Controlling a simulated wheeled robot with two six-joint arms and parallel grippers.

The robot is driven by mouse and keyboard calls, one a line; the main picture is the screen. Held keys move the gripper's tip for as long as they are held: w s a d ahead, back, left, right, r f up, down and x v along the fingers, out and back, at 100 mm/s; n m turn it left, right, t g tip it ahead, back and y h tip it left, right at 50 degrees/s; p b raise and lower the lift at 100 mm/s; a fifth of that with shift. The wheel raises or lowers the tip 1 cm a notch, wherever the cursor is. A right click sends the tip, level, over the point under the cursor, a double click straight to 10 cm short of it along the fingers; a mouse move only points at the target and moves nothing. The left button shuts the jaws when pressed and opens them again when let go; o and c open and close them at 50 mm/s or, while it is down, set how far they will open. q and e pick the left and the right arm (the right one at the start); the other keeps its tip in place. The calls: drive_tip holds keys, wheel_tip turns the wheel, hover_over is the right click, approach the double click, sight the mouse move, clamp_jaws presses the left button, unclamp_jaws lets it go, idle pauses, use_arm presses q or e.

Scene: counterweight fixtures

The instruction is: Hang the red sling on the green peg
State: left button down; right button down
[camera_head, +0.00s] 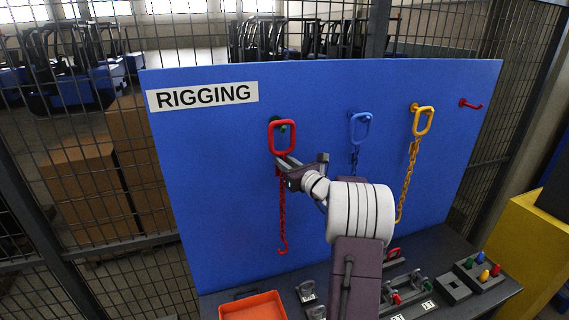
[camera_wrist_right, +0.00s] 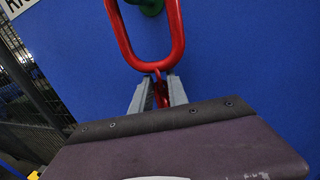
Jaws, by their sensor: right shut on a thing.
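The red sling has an oblong ring (camera_head: 271,138) at the top, a chain (camera_head: 282,205) hanging below it and a hook at the lower end. My right gripper (camera_head: 279,161) is shut on the sling just under the ring, as the right wrist view (camera_wrist_right: 158,92) shows. The green peg (camera_head: 283,128) on the blue board appears inside the ring's opening. In the right wrist view the peg (camera_wrist_right: 151,6) is at the top edge, between the ring's two sides (camera_wrist_right: 177,38). I cannot tell whether the ring is around the peg or in front of it. My left gripper is out of view.
A blue sling (camera_head: 359,128) and a yellow sling (camera_head: 423,121) hang to the right on the board (camera_head: 220,170). A bare red peg (camera_head: 470,104) is at far right. An orange tray (camera_head: 252,309) and small fixtures (camera_head: 478,268) stand on the bench below.

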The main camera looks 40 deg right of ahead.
drive_tip(key=shift+r, duration=0.1)
drive_tip(key=c, duration=1.2)
unclamp_jaws()
drive_tip(key=s+b, duration=0.5)
drive_tip(key=s, duration=0.4)
drive_tip(key=shift+a, duration=0.3)
drive_tip(key=shift+b, duration=0.3)
